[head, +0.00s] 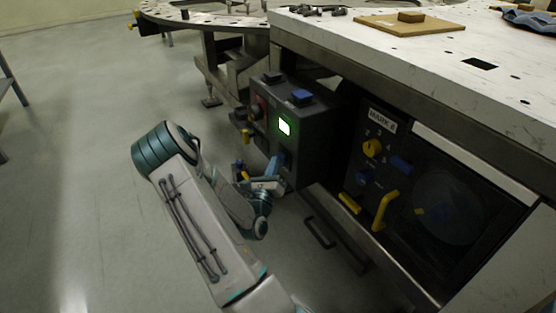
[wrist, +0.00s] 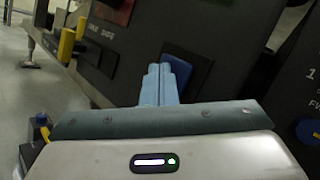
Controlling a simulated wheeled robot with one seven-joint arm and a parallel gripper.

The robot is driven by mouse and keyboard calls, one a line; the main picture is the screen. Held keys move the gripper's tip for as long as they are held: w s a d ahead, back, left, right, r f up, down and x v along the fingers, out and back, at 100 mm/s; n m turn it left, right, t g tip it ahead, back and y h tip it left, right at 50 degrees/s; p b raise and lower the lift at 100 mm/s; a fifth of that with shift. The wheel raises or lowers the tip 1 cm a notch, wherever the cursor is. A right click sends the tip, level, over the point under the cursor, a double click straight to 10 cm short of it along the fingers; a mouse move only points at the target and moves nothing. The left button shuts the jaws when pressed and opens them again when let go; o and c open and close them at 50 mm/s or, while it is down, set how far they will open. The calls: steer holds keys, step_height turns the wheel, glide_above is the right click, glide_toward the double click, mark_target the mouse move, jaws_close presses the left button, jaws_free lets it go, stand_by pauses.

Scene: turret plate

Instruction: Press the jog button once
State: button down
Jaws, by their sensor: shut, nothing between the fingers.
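The control box (head: 318,135) hangs under the table edge, with a lit green-white screen on its front. A blue button (wrist: 190,68) is on the panel face in the wrist view; it sits low on the box's front in the head view (head: 285,158). I cannot read a jog label on it. My gripper (head: 273,164) is at the lower front of the box. Its light-blue fingers are shut and empty in the wrist view (wrist: 160,70). The fingertips overlap the blue button's left part; I cannot tell whether they touch it.
A yellow lever (wrist: 68,46) and a red button (wrist: 119,9) are left of the fingers in the wrist view. Open floor (head: 80,130) lies left.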

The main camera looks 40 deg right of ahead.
steer(key=shift+w+a+p, duration=0.2)
steer(key=shift+a+p, duration=0.15)
steer(key=shift+a, duration=0.65)
steer(key=a, duration=0.2)
steer(key=w+a+p, duration=0.1)
steer(key=a, duration=0.2)
steer(key=shift+w, duration=0.1)
stand_by(0.6)
